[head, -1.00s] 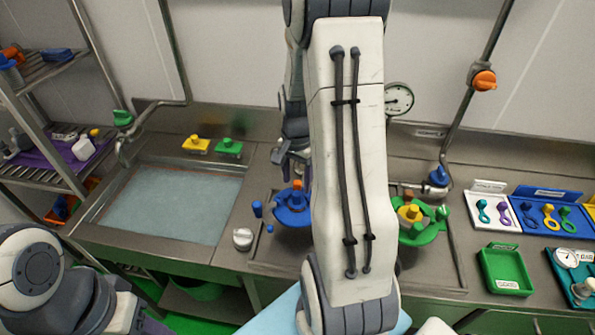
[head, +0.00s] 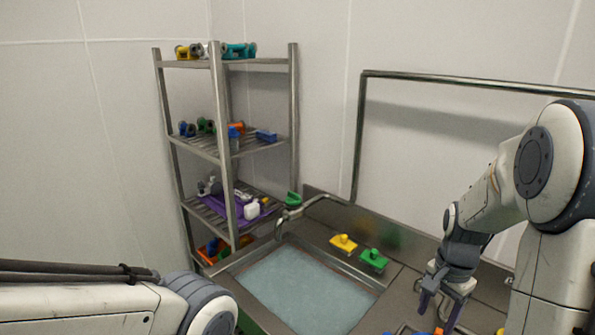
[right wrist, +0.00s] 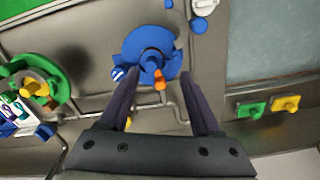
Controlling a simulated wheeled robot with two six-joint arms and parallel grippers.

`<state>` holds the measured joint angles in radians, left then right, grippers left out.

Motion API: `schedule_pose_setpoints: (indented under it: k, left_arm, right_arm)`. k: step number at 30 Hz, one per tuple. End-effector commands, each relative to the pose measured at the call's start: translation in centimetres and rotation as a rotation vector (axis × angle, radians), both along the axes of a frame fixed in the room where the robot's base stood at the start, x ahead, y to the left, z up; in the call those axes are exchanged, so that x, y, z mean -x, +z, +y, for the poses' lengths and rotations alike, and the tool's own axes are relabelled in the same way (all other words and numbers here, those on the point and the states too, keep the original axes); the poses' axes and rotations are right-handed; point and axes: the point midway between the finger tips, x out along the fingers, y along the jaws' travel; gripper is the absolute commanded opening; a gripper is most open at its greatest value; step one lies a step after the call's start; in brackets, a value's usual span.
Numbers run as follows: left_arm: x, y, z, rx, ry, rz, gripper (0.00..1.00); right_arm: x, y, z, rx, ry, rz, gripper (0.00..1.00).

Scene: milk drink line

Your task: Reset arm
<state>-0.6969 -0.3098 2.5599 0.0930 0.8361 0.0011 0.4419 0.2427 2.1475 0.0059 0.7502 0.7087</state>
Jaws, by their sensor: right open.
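My right gripper (head: 440,307) is open in the head view, low at the right, over the counter. In the right wrist view its two dark fingers (right wrist: 159,82) are spread with nothing held between them. A blue round fitting (right wrist: 150,42) with an orange lever (right wrist: 159,80) lies beyond the fingertips; whether they touch it cannot be told. My left arm shows only as links at the lower left of the head view. Its gripper is out of view.
A sink basin (head: 305,290) is set in the steel counter, with a yellow block (head: 343,243) and a green block (head: 373,259) behind it. A metal shelf rack (head: 222,150) holding parts stands to the left. A green round fitting (right wrist: 62,85) shows in the wrist view.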

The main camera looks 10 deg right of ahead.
Motion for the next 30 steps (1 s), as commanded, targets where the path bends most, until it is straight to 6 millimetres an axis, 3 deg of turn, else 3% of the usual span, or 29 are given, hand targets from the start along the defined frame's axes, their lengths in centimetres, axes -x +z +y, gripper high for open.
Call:
schedule_pose_setpoints:
  k: [4, 7, 12, 15, 21, 30]
  left_arm:
    - [0.0, 0.0, 0.0, 0.0, 0.0, 0.0, 0.5]
    - [0.0, -0.1, 0.0, 0.0, 0.0, 0.0, 0.5]
    - [0.0, -0.1, 0.0, 0.0, 0.0, 0.0, 0.5]
    - [0.0, -0.1, 0.0, 0.0, 0.0, 0.0, 0.5]
    - [0.0, -0.1, 0.0, 0.0, 0.0, 0.0, 0.5]
    - [0.0, -0.1, 0.0, 0.0, 0.0, 0.0, 0.5]
  right_arm:
    - [0.1, 1.8, 8.4, -0.005, 0.358, -0.018, 0.65]
    - [1.8, 2.9, 14.4, -0.012, 0.647, -0.031, 0.65]
    - [7.1, 4.2, 22.4, -0.028, 1.131, -0.054, 0.65]
    - [10.6, 4.5, 25.3, -0.039, 1.385, -0.066, 0.65]
    - [15.6, 4.7, 27.8, -0.056, 1.714, -0.079, 0.65]
    - [16.7, 4.7, 28.1, -0.061, 1.794, -0.082, 0.65]
